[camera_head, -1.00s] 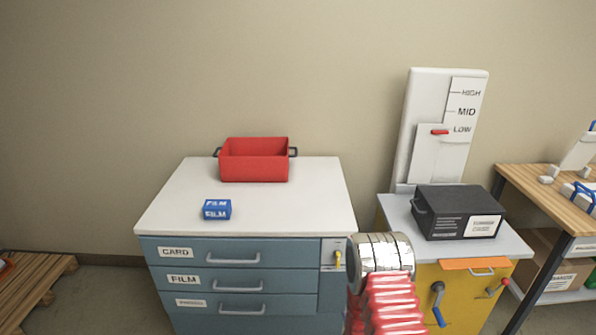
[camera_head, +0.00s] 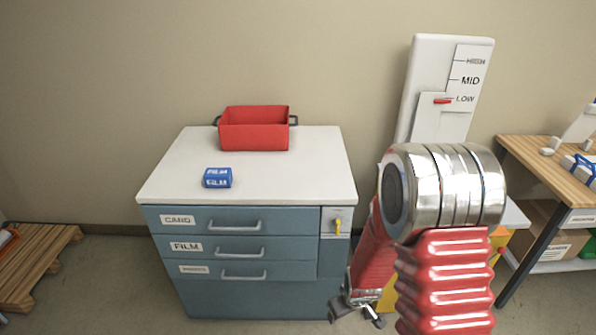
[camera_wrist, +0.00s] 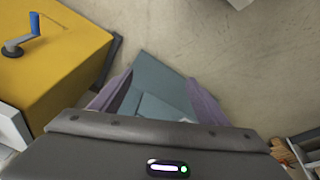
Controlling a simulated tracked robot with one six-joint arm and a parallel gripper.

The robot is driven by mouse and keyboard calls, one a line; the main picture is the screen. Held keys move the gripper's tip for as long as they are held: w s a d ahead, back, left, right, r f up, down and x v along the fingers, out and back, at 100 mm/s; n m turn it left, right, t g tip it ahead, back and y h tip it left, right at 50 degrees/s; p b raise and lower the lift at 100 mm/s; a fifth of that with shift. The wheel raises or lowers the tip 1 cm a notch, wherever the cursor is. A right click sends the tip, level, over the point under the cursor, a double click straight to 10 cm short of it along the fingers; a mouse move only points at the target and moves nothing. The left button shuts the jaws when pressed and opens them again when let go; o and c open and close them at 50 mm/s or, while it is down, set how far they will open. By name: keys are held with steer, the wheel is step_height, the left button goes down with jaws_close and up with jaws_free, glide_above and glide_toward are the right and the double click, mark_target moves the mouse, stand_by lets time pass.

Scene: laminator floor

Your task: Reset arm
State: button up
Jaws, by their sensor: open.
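My arm, red and ribbed with a chrome joint, rises at the right of the head view. My gripper (camera_head: 358,312) hangs low beside the lower right of the blue-grey drawer cabinet (camera_head: 235,300). In the wrist view its two purplish fingers (camera_wrist: 160,80) are spread apart with nothing held between them. The blue-grey surface seen between and beyond them looks like the drawer cabinet (camera_wrist: 160,72).
A red bin (camera_head: 254,130) and a blue film box (camera_head: 217,178) sit on the cabinet's white top. A yellow cabinet (camera_wrist: 60,55) with a blue-handled crank (camera_wrist: 30,32) is close by. A wooden pallet (camera_head: 38,262) lies left; a wooden-topped bench (camera_head: 525,150) stands right.

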steer(key=s+r+m, duration=0.1)
steer(key=s+r, duration=0.5)
steer(key=r, duration=0.6)
steer(key=s+d+r+m+t, duration=0.1)
steer(key=s+r, duration=0.5)
steer(key=r, duration=0.7)
steer(key=s+r+m+t, duration=0.1)
steer(key=s+r+m, duration=0.2)
steer(key=s+r, duration=0.4)
step_height(320, 180, up, 5)
steer(key=shift+d+r, duration=0.15)
steer(key=shift+d, duration=0.1)
